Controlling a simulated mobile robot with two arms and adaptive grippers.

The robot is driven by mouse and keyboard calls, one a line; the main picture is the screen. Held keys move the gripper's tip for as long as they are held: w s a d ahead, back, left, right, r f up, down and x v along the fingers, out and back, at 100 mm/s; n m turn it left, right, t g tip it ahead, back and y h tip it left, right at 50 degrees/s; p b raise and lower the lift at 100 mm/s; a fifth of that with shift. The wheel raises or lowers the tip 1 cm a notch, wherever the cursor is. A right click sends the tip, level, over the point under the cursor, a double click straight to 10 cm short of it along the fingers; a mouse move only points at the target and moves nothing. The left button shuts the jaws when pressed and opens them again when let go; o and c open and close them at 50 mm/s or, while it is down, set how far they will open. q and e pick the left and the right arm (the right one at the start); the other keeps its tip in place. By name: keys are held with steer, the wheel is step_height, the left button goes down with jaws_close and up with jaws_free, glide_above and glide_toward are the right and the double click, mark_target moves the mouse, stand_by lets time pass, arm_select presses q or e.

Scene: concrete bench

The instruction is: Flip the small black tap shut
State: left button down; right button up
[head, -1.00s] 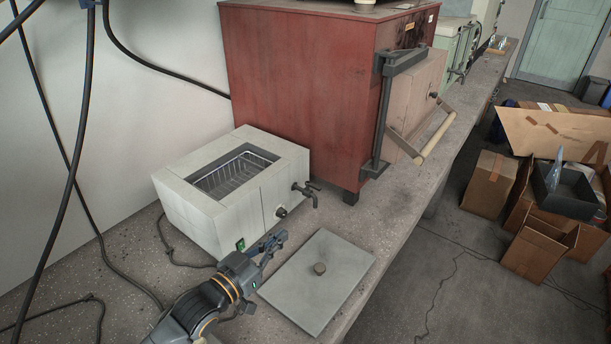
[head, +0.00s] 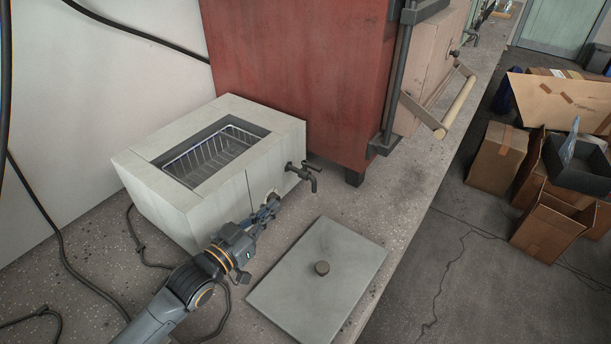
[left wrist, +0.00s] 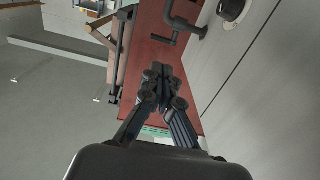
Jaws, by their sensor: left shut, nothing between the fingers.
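The small black tap (head: 303,174) sticks out from the front of the pale grey box-shaped bath (head: 135,172), near its right end, with its spout bent down. In the left wrist view the tap (left wrist: 181,27) shows at the top, beyond my fingertips. My left gripper (head: 273,203) is shut and empty, in front of the bath, just left of and below the tap and apart from it. It also shows in the left wrist view (left wrist: 164,74). The round dial (left wrist: 232,9) on the bath front is mostly hidden behind my gripper in the head view. My right gripper is out of view.
A flat grey lid (head: 345,262) with a dark knob lies on the bench in front of the bath. A large red furnace (head: 290,80) stands behind the tap. Cables run along the wall at left. Cardboard boxes (head: 497,160) are on the floor at right.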

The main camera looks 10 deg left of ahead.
arm_select(q)
glide_toward(313, 169)
steer(key=x, duration=0.7)
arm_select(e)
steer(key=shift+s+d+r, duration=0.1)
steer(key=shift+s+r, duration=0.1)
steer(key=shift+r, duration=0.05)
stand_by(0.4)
